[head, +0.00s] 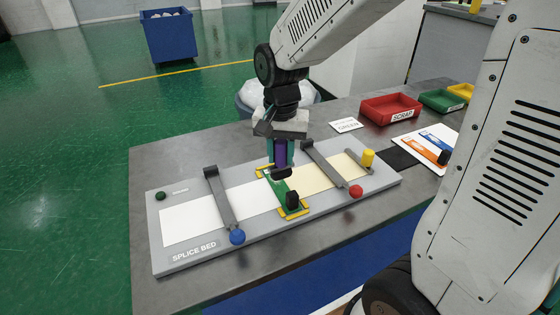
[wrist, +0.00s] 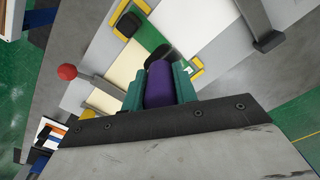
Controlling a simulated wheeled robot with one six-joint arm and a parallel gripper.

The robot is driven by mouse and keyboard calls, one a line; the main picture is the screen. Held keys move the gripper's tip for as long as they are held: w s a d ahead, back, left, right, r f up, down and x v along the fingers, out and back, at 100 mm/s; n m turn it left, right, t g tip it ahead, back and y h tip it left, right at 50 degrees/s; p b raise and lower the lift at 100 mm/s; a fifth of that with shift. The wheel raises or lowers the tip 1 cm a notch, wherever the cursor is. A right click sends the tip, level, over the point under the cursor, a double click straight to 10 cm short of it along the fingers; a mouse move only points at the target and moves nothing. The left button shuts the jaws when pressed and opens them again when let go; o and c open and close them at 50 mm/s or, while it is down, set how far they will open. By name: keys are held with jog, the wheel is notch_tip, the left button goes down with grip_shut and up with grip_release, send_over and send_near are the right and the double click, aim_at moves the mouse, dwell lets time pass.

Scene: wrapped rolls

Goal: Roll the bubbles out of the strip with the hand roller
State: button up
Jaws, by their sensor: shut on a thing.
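The hand roller has a purple handle (head: 280,153) and a dark roller end (head: 281,173). My gripper (head: 279,158) is shut on the handle with its teal fingers and points down over the middle of the splice bed. In the wrist view the purple handle (wrist: 159,83) stands between the fingers, with the dark end (wrist: 164,52) beyond it. The green strip (head: 278,188) with yellow ends lies across the seam of two pale sheets. The roller end is over its far part; whether it touches is unclear. Bubbles cannot be made out.
A black block (head: 292,199) stands at the strip's near end. Grey clamp arms with a blue knob (head: 237,237) and a red knob (head: 356,191) flank the strip on the splice bed (head: 190,255). A yellow cylinder (head: 368,158) and a red scrap tray (head: 390,109) are to the right.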

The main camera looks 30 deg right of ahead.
aim_at(281, 141)
jog(key=shift+r, duration=2.05)
